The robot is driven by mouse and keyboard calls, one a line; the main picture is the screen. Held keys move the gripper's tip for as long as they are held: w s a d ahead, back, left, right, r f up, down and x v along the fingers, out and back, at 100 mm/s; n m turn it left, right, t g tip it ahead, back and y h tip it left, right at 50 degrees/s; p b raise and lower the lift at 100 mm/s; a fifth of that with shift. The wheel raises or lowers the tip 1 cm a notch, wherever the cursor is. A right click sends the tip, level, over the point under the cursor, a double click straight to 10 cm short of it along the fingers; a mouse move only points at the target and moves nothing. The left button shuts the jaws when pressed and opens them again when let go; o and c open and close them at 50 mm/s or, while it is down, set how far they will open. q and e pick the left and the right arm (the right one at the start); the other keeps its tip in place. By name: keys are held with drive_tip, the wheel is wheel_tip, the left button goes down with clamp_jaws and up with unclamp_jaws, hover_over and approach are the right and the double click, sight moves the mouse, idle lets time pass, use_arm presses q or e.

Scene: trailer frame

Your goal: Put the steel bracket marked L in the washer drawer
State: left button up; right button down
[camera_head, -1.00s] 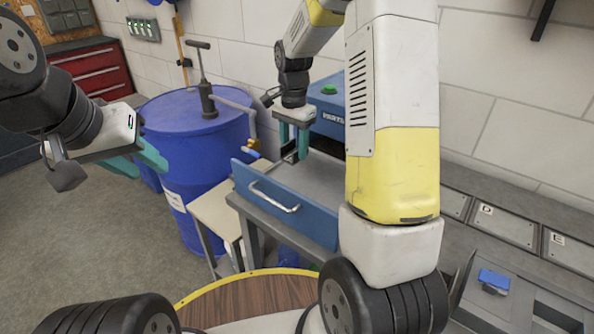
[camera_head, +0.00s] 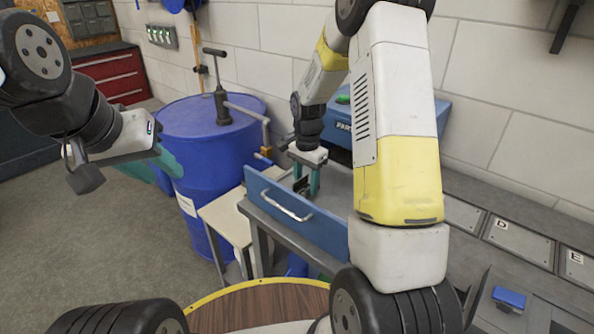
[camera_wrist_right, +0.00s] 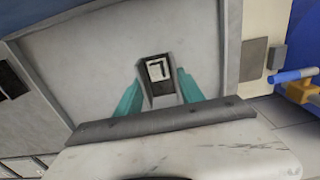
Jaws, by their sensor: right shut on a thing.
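The washer drawer (camera_head: 322,232) is pulled out, with a blue front and a silver bar handle. My right gripper (camera_head: 307,184) is low inside it, behind the front. It is shut on the dark steel bracket (camera_head: 301,186). In the right wrist view the bracket (camera_wrist_right: 158,87) shows a pale label with a turned L, between the teal fingers of the right gripper (camera_wrist_right: 158,92). The drawer's grey floor (camera_wrist_right: 90,60) lies beneath; I cannot tell if the bracket touches it. My left gripper (camera_head: 160,166) is empty and looks open, at the left before the blue drum.
The blue parts washer (camera_head: 342,118) stands behind the drawer, partly hidden by my right arm. A blue drum (camera_head: 212,135) with a pump stands left of it. Marked plates D (camera_head: 517,240) and E (camera_head: 572,262) and a blue item (camera_head: 509,298) are at the right.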

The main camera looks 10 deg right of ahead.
drive_tip(key=c, duration=0.7)
unclamp_jaws()
drive_tip(key=shift+f, duration=0.1)
wheel_tip(320, 180, up, 12)
drive_tip(key=s+r+n+t+y, duration=0.1)
drive_tip(key=s+r+n+t, duration=0.25)
drive_tip(key=s+r, duration=0.6)
drive_tip(key=s+r+n+t, duration=0.1)
drive_tip(key=s+n, duration=0.1)
drive_tip(key=s, duration=0.2)
drive_tip(key=s+a+r+n, duration=0.1)
drive_tip(key=s+n, duration=0.2)
drive_tip(key=s, duration=0.2)
drive_tip(key=s+r+n+t+y, duration=0.1)
drive_tip(key=s+n, duration=0.1)
drive_tip(key=s, duration=0.3)
drive_tip(key=shift+s+a+r+n+t, duration=0.25)
drive_tip(key=shift+a+r+t, duration=0.1)
drive_tip(key=shift+r, duration=0.05)
